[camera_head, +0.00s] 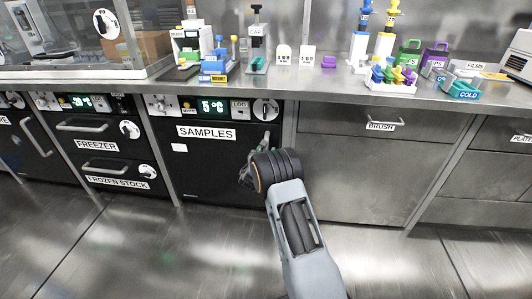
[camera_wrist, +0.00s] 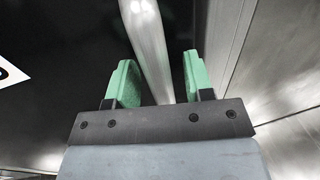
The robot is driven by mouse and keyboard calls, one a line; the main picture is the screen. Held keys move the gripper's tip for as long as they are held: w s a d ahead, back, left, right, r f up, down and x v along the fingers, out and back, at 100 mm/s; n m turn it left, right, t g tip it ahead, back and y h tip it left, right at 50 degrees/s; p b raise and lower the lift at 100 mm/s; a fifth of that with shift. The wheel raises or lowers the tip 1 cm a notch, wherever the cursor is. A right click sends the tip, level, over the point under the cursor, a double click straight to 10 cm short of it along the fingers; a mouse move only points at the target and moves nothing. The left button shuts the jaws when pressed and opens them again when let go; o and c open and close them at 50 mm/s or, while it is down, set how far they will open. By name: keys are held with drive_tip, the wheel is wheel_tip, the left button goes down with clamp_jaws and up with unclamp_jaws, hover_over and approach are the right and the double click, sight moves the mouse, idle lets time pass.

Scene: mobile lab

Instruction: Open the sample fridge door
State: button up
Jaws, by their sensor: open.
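The sample fridge has a black door (camera_head: 208,165) labelled SAMPLES, under a panel reading 5 °C; it looks shut. My gripper (camera_head: 262,148) is at the right side of this door in the head view, and my wrist hides part of that area. In the wrist view my gripper (camera_wrist: 160,75) is open, with green fingers set apart. A pale metal bar, seemingly the door handle (camera_wrist: 150,40), runs between the two fingers in the picture. I cannot tell whether the fingers touch it or how deep it lies between them.
Freezer drawers (camera_head: 85,130) stand left of the fridge, and a steel cabinet labelled BRUSH (camera_head: 360,150) stands right. The counter (camera_head: 300,88) above holds racks, bottles and small cases. The floor (camera_head: 150,245) in front is clear.

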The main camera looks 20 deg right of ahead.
clamp_jaws()
idle(0.3)
drive_tip(key=shift+s, duration=0.15)
